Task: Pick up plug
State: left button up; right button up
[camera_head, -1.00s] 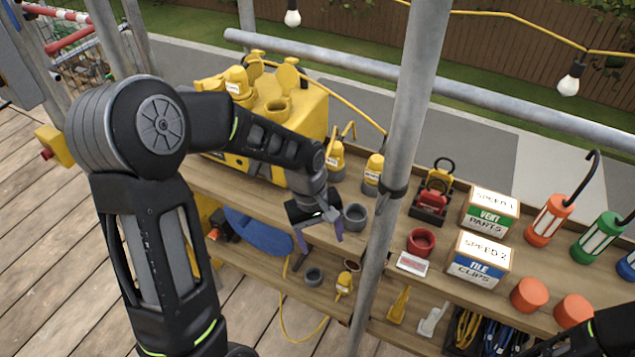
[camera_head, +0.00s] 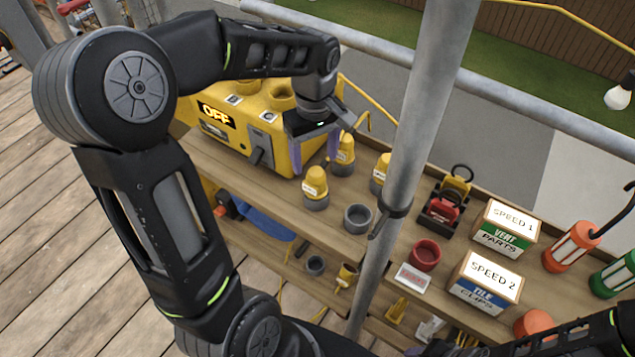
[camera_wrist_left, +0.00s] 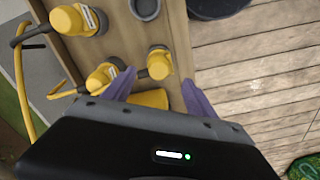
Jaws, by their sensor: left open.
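A yellow plug (camera_head: 316,185) with a grey base stands upright on the upper shelf, in front of the yellow power box. Two similar plugs, a middle one (camera_head: 344,157) and a right one (camera_head: 379,172), stand behind it. My left gripper (camera_head: 316,158) is open and empty, pointing down just above and behind the front plug. In the left wrist view a plug (camera_wrist_left: 159,64) shows beyond and between the purple fingertips, with a gap around it. Two more plugs show left of it. My right gripper is barely in view at the bottom edge; its jaws cannot be made out.
The yellow power box (camera_head: 235,135), marked OFF, stands left of the plugs. An empty grey cup (camera_head: 358,217) is right of the front plug. A grey upright pole (camera_head: 415,130) crosses the shelf. A red cup (camera_head: 425,254) and labelled boxes (camera_head: 505,228) stand beyond it.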

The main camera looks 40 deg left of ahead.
aim_at(316, 171)
pick_arm(q)
jog(key=shift+f, duration=1.25)
jog(key=shift+f, duration=0.1)
notch_tip(316, 171, down, 5)
jog(key=shift+w+p, duration=0.1)
jog(key=shift+p, duration=0.75)
jog(key=shift+c, duration=0.5)
grip_shut()
